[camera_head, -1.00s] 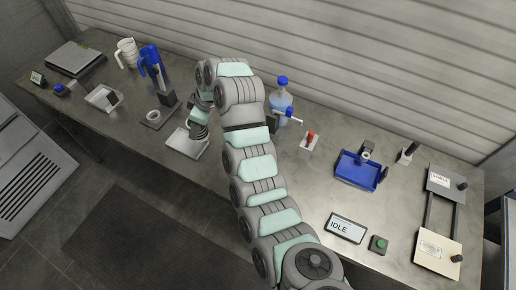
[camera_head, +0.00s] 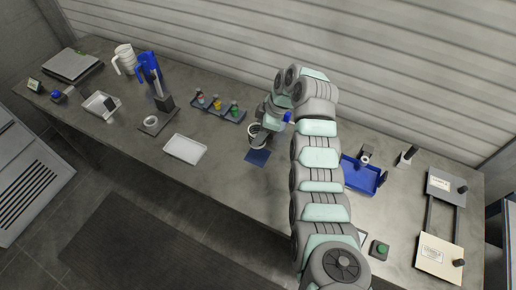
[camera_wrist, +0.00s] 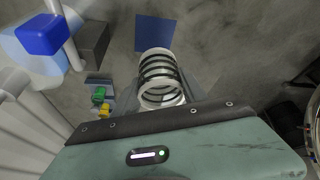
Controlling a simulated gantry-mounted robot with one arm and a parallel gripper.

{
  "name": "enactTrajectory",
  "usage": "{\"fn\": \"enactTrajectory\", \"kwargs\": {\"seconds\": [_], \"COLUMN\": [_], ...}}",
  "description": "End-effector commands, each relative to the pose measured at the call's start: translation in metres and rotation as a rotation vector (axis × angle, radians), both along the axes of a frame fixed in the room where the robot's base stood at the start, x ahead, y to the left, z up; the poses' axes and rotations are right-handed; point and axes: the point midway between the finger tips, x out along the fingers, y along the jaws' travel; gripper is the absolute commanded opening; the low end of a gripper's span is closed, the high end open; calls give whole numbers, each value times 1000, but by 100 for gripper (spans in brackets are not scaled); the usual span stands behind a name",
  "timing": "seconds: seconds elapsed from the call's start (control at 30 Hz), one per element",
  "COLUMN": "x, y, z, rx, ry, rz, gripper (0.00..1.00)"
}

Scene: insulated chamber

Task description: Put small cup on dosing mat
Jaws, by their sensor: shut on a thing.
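The small cup (camera_head: 256,137) is whitish with dark rings. In the wrist view the small cup (camera_wrist: 160,72) sits between the fingers of my gripper (camera_wrist: 162,92), which is shut on it. In the head view my gripper (camera_head: 264,130) is partly hidden by my arm. The dosing mat, a dark blue square (camera_head: 258,157), lies on the bench just in front of the cup. It also shows in the wrist view (camera_wrist: 155,32), beyond the cup's rim and apart from it. I cannot tell how high the cup is above the bench.
A white tray (camera_head: 185,149) lies to the left, with a rack of small coloured bottles (camera_head: 218,107) behind it. A blue tray (camera_head: 362,177) is right of my arm.

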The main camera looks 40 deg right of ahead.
Motion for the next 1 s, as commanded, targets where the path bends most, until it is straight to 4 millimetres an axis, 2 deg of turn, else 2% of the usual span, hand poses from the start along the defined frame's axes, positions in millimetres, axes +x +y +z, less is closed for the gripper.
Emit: {"fn": "enactTrajectory", "kwargs": {"seconds": [0.1,0.2,0.43,0.7,1.0], "x": [-1,0,0,1,1], "y": [1,0,1,0,-1], "z": [-28,-42,-57,-83,-86], "rx": [3,1,0,0,-3], "ry": [2,1,0,0,-3], "rz": [-1,0,1,1,0], "gripper": [4,4,4,4,4]}}
